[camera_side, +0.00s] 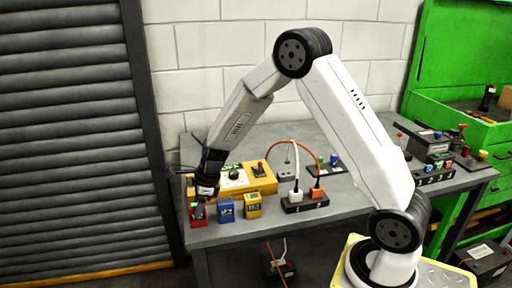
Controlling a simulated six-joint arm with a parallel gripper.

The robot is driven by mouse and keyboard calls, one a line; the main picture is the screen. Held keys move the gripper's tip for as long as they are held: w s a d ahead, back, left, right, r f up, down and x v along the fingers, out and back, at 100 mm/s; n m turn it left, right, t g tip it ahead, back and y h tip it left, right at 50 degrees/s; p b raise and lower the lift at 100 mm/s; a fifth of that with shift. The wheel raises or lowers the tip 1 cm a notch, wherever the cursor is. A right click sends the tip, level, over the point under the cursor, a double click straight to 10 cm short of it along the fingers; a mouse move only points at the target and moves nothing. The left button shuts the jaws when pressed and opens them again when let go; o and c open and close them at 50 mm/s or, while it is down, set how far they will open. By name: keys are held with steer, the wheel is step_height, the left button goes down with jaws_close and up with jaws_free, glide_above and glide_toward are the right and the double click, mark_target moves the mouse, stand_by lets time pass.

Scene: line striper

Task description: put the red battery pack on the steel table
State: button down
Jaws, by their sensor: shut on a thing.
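The red battery pack (198,219) is at the left front corner of the grey steel table (200,239). My gripper (201,205) points down over it and is shut on its top. The gripper hides the upper part of the pack. The pack looks upright and at the level of the table top, but I cannot tell whether its base touches the surface.
A blue pack (226,210) and a yellow pack (253,206) stand just right of the red one. Behind them is a yellow box with a dial (235,178). A black socket strip (305,202) with plugs and cables lies further right.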

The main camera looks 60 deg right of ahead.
steer(key=shift+f, duration=0.1)
steer(key=shift+c, duration=1)
jaws_free()
steer(key=v, duration=1.2)
steer(key=shift+s, duration=0.1)
